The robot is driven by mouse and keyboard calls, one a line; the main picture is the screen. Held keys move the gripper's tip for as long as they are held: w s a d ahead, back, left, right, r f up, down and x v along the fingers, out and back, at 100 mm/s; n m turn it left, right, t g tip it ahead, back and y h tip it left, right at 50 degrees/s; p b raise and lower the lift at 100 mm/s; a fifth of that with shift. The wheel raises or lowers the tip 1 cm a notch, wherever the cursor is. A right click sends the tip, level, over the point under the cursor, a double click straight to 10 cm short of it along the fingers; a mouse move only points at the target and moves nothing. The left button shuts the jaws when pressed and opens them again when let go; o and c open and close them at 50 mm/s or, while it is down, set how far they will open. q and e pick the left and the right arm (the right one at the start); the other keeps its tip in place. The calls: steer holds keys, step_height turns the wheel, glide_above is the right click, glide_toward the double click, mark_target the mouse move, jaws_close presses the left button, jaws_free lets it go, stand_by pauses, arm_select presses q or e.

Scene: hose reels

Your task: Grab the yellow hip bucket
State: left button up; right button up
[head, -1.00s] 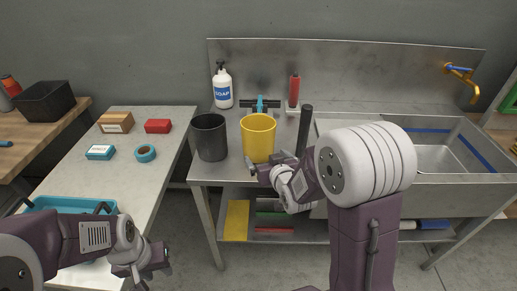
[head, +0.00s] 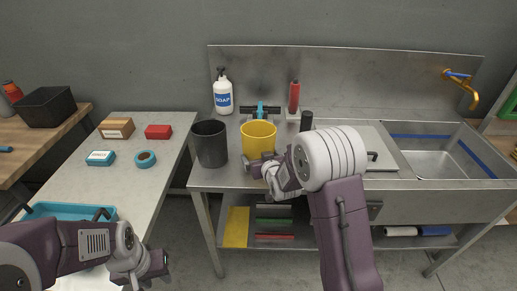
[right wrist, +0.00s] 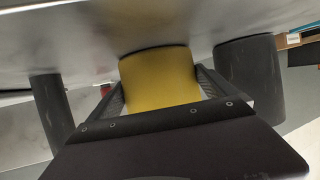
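The yellow bucket (head: 258,136) stands upright on the metal counter left of the sink. It also shows in the right wrist view (right wrist: 158,78), which appears upside down, between the two fingers. My right gripper (head: 266,166) is at the bucket's near side, low down. Its fingers are open, one on each side of the bucket; whether either touches it is hard to tell. My left gripper (head: 152,274) hangs beside the left table, away from the bucket, its fingertips small and partly unclear.
A dark grey bucket (head: 210,145) stands close left of the yellow one, and a dark upright cylinder (head: 306,121) is to its right. Behind are a soap bottle (head: 223,92) and a red bottle (head: 294,97). The sink (head: 435,157) lies right.

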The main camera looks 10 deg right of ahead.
mark_target(260, 133)
steer(key=c, duration=0.8)
steer(key=shift+c, duration=0.2)
steer(key=shift+r+p, duration=0.95)
steer(key=shift+r, duration=4.1)
